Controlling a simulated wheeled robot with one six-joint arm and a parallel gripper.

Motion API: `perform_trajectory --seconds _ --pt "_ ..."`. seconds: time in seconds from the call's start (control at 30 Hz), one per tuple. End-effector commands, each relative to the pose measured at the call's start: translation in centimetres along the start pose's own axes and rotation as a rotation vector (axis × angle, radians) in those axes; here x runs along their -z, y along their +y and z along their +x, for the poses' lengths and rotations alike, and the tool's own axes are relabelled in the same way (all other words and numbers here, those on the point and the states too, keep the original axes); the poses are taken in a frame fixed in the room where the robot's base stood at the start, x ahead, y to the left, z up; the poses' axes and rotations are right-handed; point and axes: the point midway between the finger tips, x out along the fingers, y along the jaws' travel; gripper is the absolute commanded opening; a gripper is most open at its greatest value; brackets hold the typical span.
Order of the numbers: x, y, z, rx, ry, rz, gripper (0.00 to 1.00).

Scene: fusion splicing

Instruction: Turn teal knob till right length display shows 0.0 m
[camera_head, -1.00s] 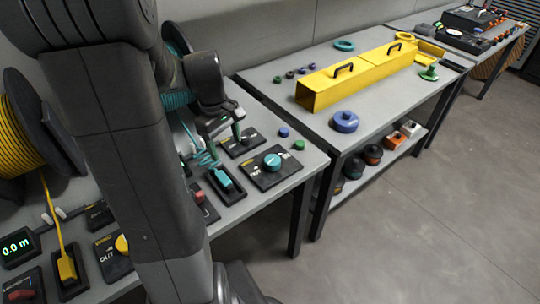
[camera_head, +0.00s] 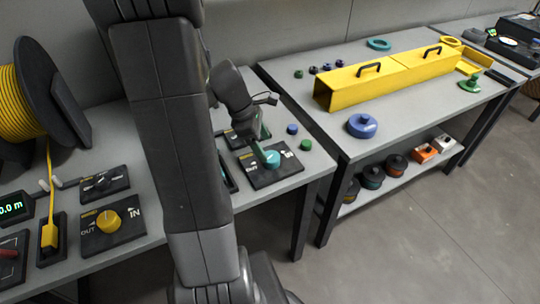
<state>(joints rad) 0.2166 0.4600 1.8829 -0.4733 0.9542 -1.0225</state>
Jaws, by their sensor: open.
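The teal knob (camera_head: 272,158) sits on a dark panel (camera_head: 280,174) with white markings, near the right end of the left bench. My gripper (camera_head: 264,148) comes down from the upper left, with its fingertips at the knob. It is open; I cannot tell whether the fingers touch the knob. The right length display is not visible; my arm covers much of the bench left of the knob.
A yellow knob (camera_head: 108,220) marked OUT and IN, a black spool of yellow cable (camera_head: 45,90) and a yellow plug (camera_head: 49,236) are at left. Blue (camera_head: 292,129) and green (camera_head: 306,145) caps lie beside the teal knob's panel. A yellow trough (camera_head: 400,75) stands on the second bench.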

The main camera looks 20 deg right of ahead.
Motion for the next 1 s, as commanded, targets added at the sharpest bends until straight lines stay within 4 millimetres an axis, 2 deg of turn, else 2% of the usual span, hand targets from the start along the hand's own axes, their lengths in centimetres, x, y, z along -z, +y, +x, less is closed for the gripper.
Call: perform_trajectory --seconds 0.03,0.1,0.3,0.67,0.73,0.9,0.93,1.0 --pt "0.0 -0.1 1.3 0.005 -0.001 0.001 0.68" --pt "0.0 -0.1 2.5 0.004 0.000 0.001 0.68" --pt "0.0 0.0 4.7 0.001 0.000 0.001 0.68" --pt "0.0 0.0 5.2 0.000 0.001 0.002 0.68" --pt "0.0 0.0 5.2 0.000 0.001 0.002 0.60" --pt "0.0 0.0 5.2 0.000 0.001 0.002 0.27" --pt "0.0 0.0 5.2 0.000 0.001 0.002 0.24" --pt "0.0 0.0 5.2 0.000 0.001 0.002 0.24"
